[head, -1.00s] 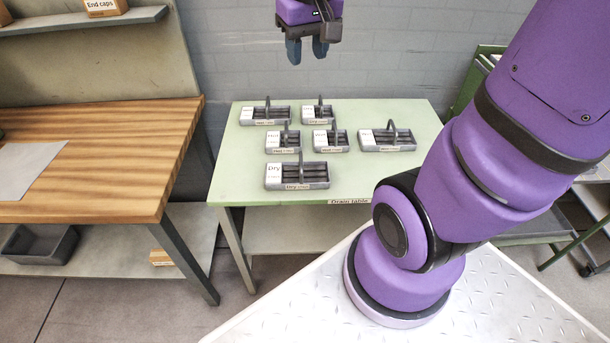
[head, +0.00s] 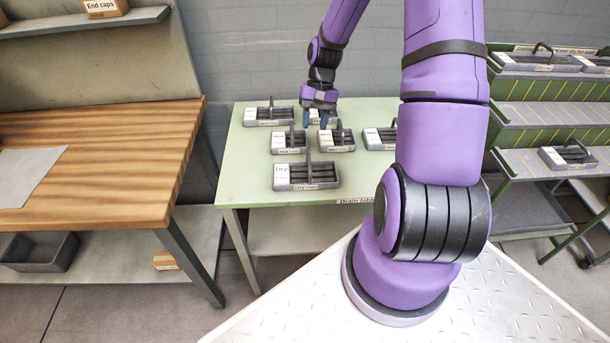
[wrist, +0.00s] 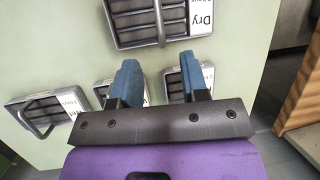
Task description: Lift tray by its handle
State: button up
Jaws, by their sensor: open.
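Several grey trays with upright loop handles and white labels stand on the pale green drain table. The front tray, labelled "Dry" (head: 306,184), also shows at the top of the wrist view (wrist: 135,38). Behind it stand a left tray (head: 289,150), a middle tray (head: 337,148) and a right tray (head: 374,147) partly hidden by my arm. A back-left tray (head: 260,122) is clear; a back-right one is mostly hidden by my gripper. My gripper (head: 318,120) is open, pointing down above the table. In the wrist view its blue fingers (wrist: 160,72) are apart with no handle between them.
The drain table (head: 237,165) has bare room at its left and front edges. A wooden bench (head: 110,160) stands left. A green rack (head: 545,115) at the right holds more trays. A grey wall is behind.

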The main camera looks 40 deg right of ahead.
aim_at(309, 160)
jog(key=shift+y, duration=0.3)
jog(key=x, duration=0.4)
jog(key=d+x, duration=0.1)
jog(key=x, duration=0.1)
jog(key=shift+a+f, duration=0.2)
jog(key=shift+f, duration=0.35)
jog(key=shift+x, duration=2.75)
jog(key=shift+a, duration=0.1)
jog(key=shift+r, duration=0.1)
jog(key=shift+c, duration=0.4)
grip_shut()
